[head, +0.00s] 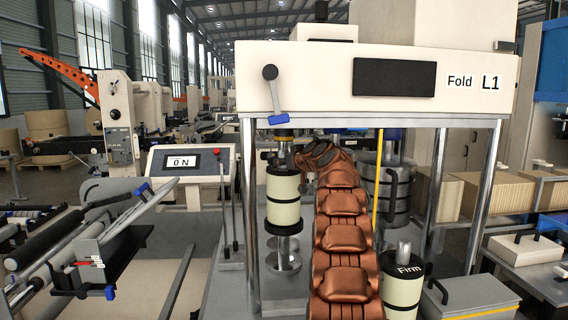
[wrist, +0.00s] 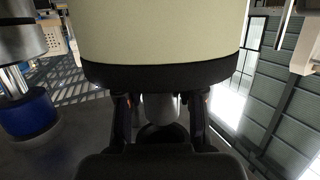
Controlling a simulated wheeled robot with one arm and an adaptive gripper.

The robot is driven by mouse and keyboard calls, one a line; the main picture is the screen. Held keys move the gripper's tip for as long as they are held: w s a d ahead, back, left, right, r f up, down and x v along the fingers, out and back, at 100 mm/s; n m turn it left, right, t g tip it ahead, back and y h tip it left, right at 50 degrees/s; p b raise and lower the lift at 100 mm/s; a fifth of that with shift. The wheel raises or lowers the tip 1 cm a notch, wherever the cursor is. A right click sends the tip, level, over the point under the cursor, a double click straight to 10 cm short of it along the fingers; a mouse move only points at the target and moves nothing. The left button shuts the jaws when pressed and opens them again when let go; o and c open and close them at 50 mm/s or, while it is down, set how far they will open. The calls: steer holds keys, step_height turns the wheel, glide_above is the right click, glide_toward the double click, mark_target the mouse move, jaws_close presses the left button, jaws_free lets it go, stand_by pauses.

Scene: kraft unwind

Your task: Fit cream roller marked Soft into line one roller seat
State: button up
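A cream roller (head: 283,200) with black bands stands upright under the Fold L1 housing, between a metal fitting (head: 284,150) above and the line one roller seat (head: 283,250), a metal post with round plates, below. No Soft mark shows on its visible side. My copper arm reaches in from the front, and my gripper (head: 300,160) is at the roller's top end, partly hidden. In the wrist view the cream roller (wrist: 160,35) fills the top, and my gripper (wrist: 158,115) has its fingers on either side of the grey shaft, seemingly closed on it. The seat contact is unclear.
A second cream roller marked Firm (head: 402,291) stands right of my arm. The L1 housing (head: 320,90) hangs overhead on chrome posts (head: 250,200). A yellow rod (head: 377,180) stands close to my arm. A grey case (head: 470,295) sits at front right.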

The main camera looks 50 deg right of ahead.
steer(key=o, duration=0.4)
steer(key=shift+s, duration=0.1)
steer(key=b+v, duration=0.6)
steer(key=v, duration=0.6)
stand_by(0.6)
